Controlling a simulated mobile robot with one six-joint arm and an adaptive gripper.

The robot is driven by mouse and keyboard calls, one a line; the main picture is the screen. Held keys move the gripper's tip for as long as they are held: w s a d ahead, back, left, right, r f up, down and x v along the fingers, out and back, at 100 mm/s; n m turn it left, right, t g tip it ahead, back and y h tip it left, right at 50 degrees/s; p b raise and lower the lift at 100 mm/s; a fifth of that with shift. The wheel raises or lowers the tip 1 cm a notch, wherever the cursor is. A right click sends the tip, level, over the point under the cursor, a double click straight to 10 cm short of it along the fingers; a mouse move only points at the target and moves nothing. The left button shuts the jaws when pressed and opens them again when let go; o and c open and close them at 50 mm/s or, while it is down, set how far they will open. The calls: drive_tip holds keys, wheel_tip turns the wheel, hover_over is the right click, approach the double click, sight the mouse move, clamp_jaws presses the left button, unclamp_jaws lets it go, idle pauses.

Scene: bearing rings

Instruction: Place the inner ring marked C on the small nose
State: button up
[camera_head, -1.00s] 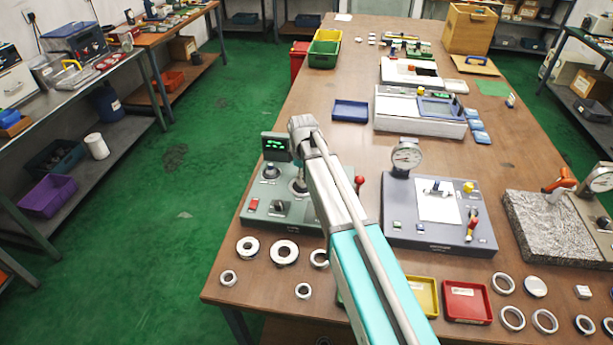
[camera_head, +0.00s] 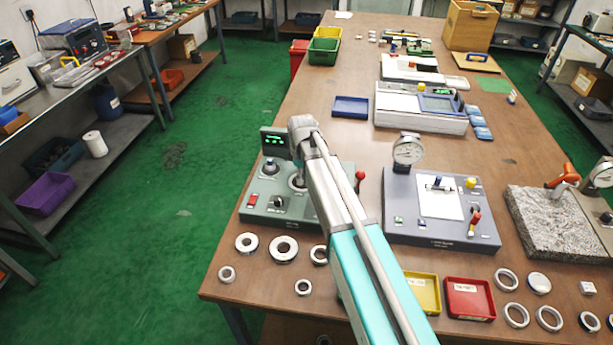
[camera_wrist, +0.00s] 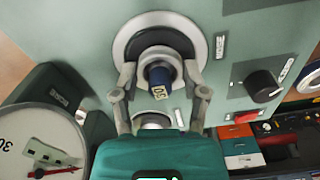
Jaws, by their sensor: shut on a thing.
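In the wrist view my gripper (camera_wrist: 160,72) has a finger on each side of a small pale metal ring (camera_wrist: 160,57) and is shut on it. No C mark is readable on the ring. A dark blue cylinder with a pale tag (camera_wrist: 160,80) shows at the ring's middle; I cannot tell how far the ring is around it. Behind it is a dark round part on a pale disc (camera_wrist: 127,38) of the grey-green panel (camera_wrist: 85,20). In the head view this grey-green device (camera_head: 262,216) stands at the table's left edge. My arm hides the gripper there.
Loose rings lie at the front left (camera_head: 284,250) and front right (camera_head: 516,315). A yellow tray (camera_head: 425,309) and a red tray (camera_head: 469,316) lie between them. A grey device with a dial gauge (camera_head: 408,151) stands right of my arm. The panel's black knob (camera_wrist: 262,86) is close by.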

drive_tip(key=o, duration=1.2)
drive_tip(key=shift+o, duration=0.2)
drive_tip(key=shift+w, duration=0.1)
idle(0.4)
